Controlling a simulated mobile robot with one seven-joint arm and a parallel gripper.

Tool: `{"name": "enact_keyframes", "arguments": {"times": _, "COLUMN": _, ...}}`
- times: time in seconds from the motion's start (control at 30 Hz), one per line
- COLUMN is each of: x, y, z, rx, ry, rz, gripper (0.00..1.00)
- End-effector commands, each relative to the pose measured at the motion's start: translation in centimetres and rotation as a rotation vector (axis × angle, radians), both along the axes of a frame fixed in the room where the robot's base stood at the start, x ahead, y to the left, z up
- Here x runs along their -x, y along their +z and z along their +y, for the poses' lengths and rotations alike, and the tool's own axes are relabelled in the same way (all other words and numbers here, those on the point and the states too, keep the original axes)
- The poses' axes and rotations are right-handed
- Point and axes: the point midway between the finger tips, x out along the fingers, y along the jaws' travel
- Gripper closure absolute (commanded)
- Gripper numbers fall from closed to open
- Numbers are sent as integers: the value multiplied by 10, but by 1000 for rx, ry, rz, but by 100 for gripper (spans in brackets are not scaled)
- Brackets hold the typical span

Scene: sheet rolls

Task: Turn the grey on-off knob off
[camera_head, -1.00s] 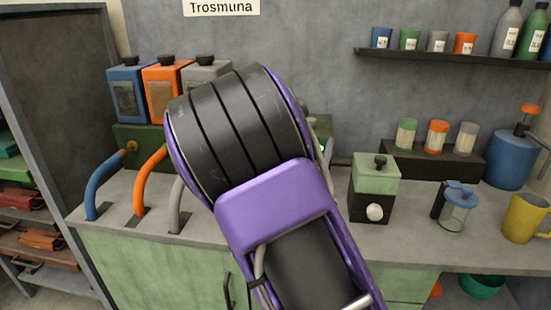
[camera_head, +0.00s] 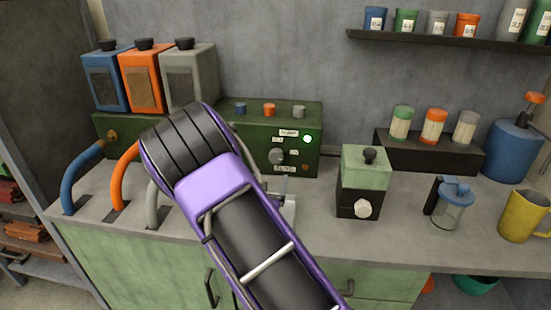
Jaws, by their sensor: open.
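A round grey knob (camera_head: 277,156) sits on the front of a dark green machine (camera_head: 230,111) at the back of the counter, with small white labels around it. A green light (camera_head: 308,139) glows to the upper right of the knob. How the knob is turned is too small to tell. My purple and black arm crosses the middle of the view, left of and below the knob, and hides part of the machine's front. My gripper is hidden behind the arm. A small pale metal part (camera_head: 288,205) shows beside the arm; I cannot tell what it belongs to.
Blue, orange and grey canisters (camera_head: 190,75) stand at the left, with curved pipes (camera_head: 82,178) in front. Right of the machine are a green and black box (camera_head: 366,172), a lidded jar (camera_head: 453,208) and a yellow mug (camera_head: 523,216). The counter between machine and box is clear.

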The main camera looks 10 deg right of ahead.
Motion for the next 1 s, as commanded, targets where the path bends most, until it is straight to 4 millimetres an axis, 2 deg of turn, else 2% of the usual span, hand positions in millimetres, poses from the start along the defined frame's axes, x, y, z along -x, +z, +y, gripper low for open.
{"name": "enact_keyframes", "arguments": {"times": 0.3, "x": -67, "y": 0, "z": -22, "rx": 0, "ry": -2, "rz": -4, "gripper": 10}}
{"name": "enact_keyframes", "arguments": {"times": 0.5, "x": -97, "y": 0, "z": -32, "rx": 0, "ry": 0, "rz": -3, "gripper": 10}}
{"name": "enact_keyframes", "arguments": {"times": 0.7, "x": -110, "y": 0, "z": -36, "rx": 0, "ry": 0, "rz": -2, "gripper": 10}}
{"name": "enact_keyframes", "arguments": {"times": 0.97, "x": -111, "y": 0, "z": -36, "rx": -1, "ry": 0, "rz": -1, "gripper": 10}}
{"name": "enact_keyframes", "arguments": {"times": 1.0, "x": -111, "y": 1, "z": -36, "rx": -1, "ry": 0, "rz": -1, "gripper": 14}}
